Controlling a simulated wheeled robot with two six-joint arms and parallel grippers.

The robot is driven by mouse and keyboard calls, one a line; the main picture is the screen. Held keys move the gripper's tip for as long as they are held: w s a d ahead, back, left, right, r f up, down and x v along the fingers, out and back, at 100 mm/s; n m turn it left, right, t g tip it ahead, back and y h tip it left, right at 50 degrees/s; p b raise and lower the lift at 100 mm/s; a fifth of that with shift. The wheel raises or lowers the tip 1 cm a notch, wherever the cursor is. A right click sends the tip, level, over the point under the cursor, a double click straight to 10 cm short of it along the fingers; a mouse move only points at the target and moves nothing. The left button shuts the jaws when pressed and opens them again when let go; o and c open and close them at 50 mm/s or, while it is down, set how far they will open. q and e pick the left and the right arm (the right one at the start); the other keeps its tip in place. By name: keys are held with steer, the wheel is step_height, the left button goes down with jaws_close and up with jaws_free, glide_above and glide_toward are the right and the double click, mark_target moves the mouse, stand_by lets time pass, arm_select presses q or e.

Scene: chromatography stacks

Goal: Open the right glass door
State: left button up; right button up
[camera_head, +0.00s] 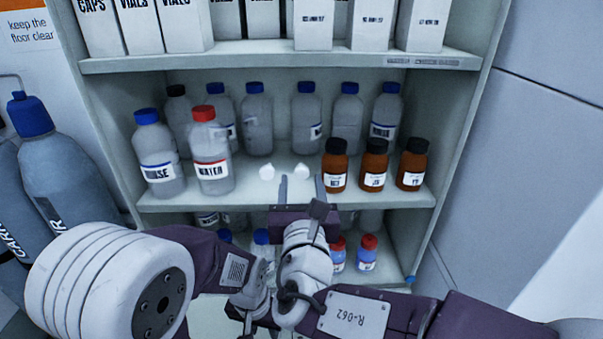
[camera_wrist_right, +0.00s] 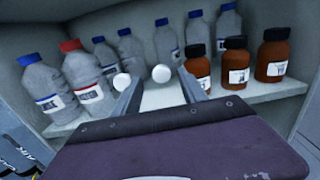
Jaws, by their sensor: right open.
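The right glass door's pane is too clear to make out in front of the shelves. Two small white round knobs show there: a left knob (camera_head: 266,172) and a right knob (camera_head: 300,172). In the right wrist view, the right knob (camera_wrist_right: 161,73) lies between the finger lines and the left knob (camera_wrist_right: 121,82) sits just outside the left finger. My right gripper (camera_head: 302,182) is open, its fingers pointing at the shelves; it also shows in the wrist view (camera_wrist_right: 160,80). Contact with the knob cannot be told. My left gripper (camera_head: 256,318) is low, partly hidden by arm parts.
Clear bottles, including a red-capped one (camera_head: 211,150), and brown bottles (camera_head: 373,165) stand on the middle shelf (camera_head: 390,197). White boxes (camera_head: 371,24) fill the upper shelf. A large blue-capped bottle (camera_head: 55,160) stands at left. A grey wall (camera_head: 530,130) is at right.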

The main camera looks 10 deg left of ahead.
steer(key=shift+x, duration=1.5)
steer(key=shift+d, duration=0.1)
jaws_close()
